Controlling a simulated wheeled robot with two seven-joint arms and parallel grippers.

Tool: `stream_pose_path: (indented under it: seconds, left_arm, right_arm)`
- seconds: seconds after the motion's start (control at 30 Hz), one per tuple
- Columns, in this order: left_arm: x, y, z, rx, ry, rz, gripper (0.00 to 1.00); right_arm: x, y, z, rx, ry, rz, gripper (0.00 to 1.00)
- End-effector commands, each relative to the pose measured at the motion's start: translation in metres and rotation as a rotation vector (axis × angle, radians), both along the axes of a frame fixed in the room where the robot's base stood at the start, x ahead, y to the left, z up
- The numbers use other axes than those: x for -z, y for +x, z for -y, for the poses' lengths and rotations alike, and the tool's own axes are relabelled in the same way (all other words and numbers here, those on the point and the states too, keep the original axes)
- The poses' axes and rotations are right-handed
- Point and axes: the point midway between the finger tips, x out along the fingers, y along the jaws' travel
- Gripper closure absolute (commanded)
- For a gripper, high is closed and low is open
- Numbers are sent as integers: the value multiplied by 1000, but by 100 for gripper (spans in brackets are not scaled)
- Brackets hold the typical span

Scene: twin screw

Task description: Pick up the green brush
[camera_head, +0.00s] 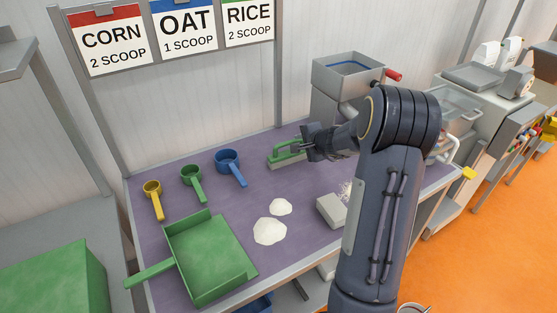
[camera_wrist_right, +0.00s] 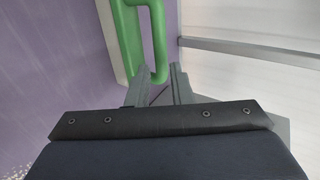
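The green brush (camera_head: 284,152) lies near the back edge of the purple table, with a green loop handle and a pale base. My right gripper (camera_head: 308,145) is at the right end of its handle. In the right wrist view, the handle (camera_wrist_right: 160,45) reaches between the two fingertips of the right gripper (camera_wrist_right: 158,75). The fingers are apart, one on each side of the handle end, with a small gap visible. My left gripper is out of view.
A green dustpan (camera_head: 212,258) lies at the front left of the purple table. Yellow (camera_head: 153,192), green (camera_head: 191,178) and blue (camera_head: 228,163) scoops stand behind it. White powder piles (camera_head: 269,231) and a grey block (camera_head: 331,210) lie mid-table. A grey hopper (camera_head: 345,75) stands at the back right.

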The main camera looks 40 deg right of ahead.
Motion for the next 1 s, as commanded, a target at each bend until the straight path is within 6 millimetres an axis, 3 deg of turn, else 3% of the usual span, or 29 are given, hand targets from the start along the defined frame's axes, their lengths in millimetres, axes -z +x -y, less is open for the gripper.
stream_pose_path:
  seconds: [0.43,0.77,0.93,1.0]
  left_arm:
    - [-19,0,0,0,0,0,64]
    - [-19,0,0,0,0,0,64]
    - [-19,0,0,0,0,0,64]
    - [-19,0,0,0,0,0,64]
  right_arm:
    - [30,50,2,-4,1,-1,80]
    - [37,58,3,-4,0,1,80]
    - [37,57,3,-4,0,1,100]
    - [37,57,3,-4,1,0,100]
